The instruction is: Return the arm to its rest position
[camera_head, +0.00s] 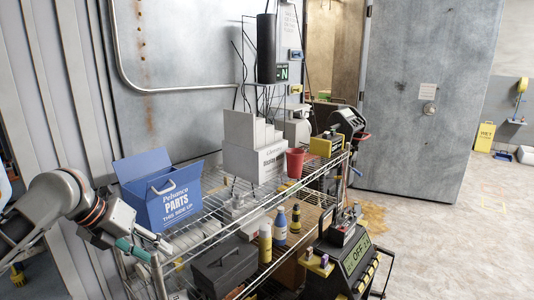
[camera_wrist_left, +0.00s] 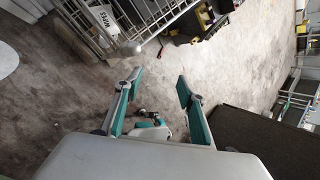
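My left arm comes in from the left edge of the head view. Its gripper (camera_head: 150,246), with teal fingers, is beside the near left corner of the wire shelf (camera_head: 190,240). I cannot tell whether it touches the shelf. In the left wrist view the two fingers of this gripper (camera_wrist_left: 157,84) stand well apart with nothing held between them. The concrete floor shows beyond them. My right gripper does not show in the head view.
The shelf holds a blue parts box (camera_head: 160,198), white boxes (camera_head: 252,160) and a red cup (camera_head: 295,163). Bottles (camera_head: 280,228) stand on a lower level. A dark machine with an OFF display (camera_head: 355,258) stands close on the right. Open floor (camera_head: 440,235) lies beyond it.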

